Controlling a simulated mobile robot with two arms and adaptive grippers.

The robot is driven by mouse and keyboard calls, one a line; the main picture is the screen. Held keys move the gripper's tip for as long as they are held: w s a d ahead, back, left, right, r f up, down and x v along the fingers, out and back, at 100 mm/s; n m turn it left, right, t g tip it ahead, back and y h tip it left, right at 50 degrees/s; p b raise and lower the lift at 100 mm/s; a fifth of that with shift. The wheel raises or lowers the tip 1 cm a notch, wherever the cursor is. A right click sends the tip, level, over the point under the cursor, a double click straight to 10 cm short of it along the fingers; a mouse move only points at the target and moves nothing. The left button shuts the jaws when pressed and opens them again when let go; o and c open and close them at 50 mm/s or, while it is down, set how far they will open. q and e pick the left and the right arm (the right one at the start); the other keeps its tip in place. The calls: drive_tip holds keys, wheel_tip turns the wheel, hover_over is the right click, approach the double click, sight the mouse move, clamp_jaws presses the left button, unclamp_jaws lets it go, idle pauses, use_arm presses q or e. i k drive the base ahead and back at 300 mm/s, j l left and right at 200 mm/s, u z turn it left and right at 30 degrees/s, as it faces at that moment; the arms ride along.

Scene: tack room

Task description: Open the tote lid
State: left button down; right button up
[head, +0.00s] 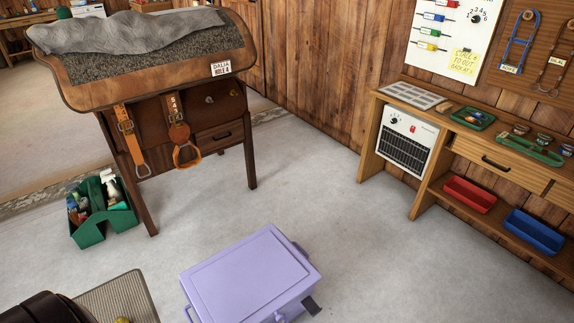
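The lilac tote (250,275) stands on the grey floor at the bottom centre of the head view. Its lid (245,267) is flat on top and looks shut. A handle (189,313) shows at its left side, and a latch-like part shows low at the front, partly cut off by the picture's lower edge. A small dark grey piece (311,305) sticks out at its right side; I cannot tell what it is. Neither of my grippers can be made out.
A wooden saddle stand (200,95) with a grey cloth is behind, with a green caddy (90,232) beside it. A ribbed mat (120,300) and a dark rounded thing lie lower left. A workbench (425,190) with bins stands right. Floor around the tote's back and right is clear.

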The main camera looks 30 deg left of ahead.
sight(248, 281)
drive_tip(key=j+u, duration=0.35)
drive_tip(key=k+j+u, duration=0.1)
drive_tip(key=j+u, duration=0.25)
drive_tip(key=k+l+z, duration=0.2)
drive_tip(key=k+l, duration=0.1)
